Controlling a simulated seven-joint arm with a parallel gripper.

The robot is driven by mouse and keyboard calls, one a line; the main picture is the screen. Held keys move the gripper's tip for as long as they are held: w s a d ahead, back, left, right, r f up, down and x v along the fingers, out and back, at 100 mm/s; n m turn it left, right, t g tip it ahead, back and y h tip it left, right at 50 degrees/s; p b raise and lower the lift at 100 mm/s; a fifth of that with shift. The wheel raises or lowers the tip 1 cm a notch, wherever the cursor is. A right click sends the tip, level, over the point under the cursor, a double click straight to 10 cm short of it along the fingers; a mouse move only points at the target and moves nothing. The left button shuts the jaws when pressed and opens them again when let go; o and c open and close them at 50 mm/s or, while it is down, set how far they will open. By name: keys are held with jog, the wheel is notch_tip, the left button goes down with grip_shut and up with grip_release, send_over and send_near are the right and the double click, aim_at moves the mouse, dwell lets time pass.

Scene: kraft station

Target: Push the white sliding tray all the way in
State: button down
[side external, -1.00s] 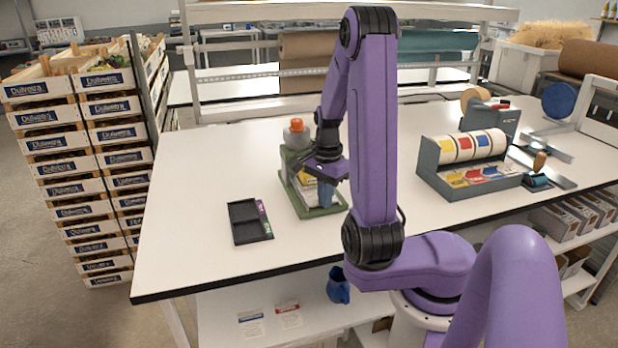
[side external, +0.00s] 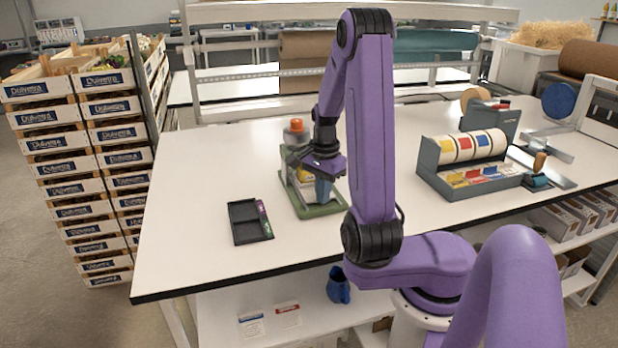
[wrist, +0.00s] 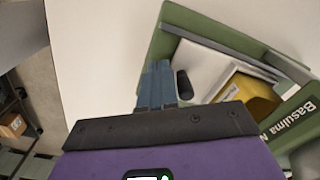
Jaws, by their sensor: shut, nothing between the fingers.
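A green dispenser (side external: 318,211) stands on the table in the side external view, and its green frame (wrist: 172,32) fills the right of the wrist view. The white sliding tray (wrist: 203,62) shows inside the frame, with a yellow item (wrist: 250,97) on or beside it. A dark rounded knob (wrist: 184,84) is at the tray's near end. My gripper (side external: 323,190) is shut and empty, low over the front of the dispenser. In the wrist view its blue-grey fingers (wrist: 157,84) are just left of the knob; I cannot tell whether they touch it. My arm partly hides the dispenser in the side view.
A container with an orange cap (side external: 296,130) stands at the dispenser's back. A black two-part tray (side external: 249,221) lies to the left, and a grey label dispenser (side external: 445,180) stands to the right.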

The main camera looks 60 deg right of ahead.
jog(key=shift+w+d+f, duration=0.15)
jog(key=shift+w+f, duration=0.1)
jog(key=shift+f, duration=0.1)
jog(key=shift+w+d, duration=0.25)
dwell(0.5)
jog(key=shift+s+a, duration=0.3)
jog(key=shift+a, duration=0.05)
dwell(0.5)
jog(key=shift+w+d+r, duration=0.1)
jog(key=shift+d+r, duration=0.1)
jog(key=shift+r, duration=3.45)
jog(key=shift+w, duration=0.1)
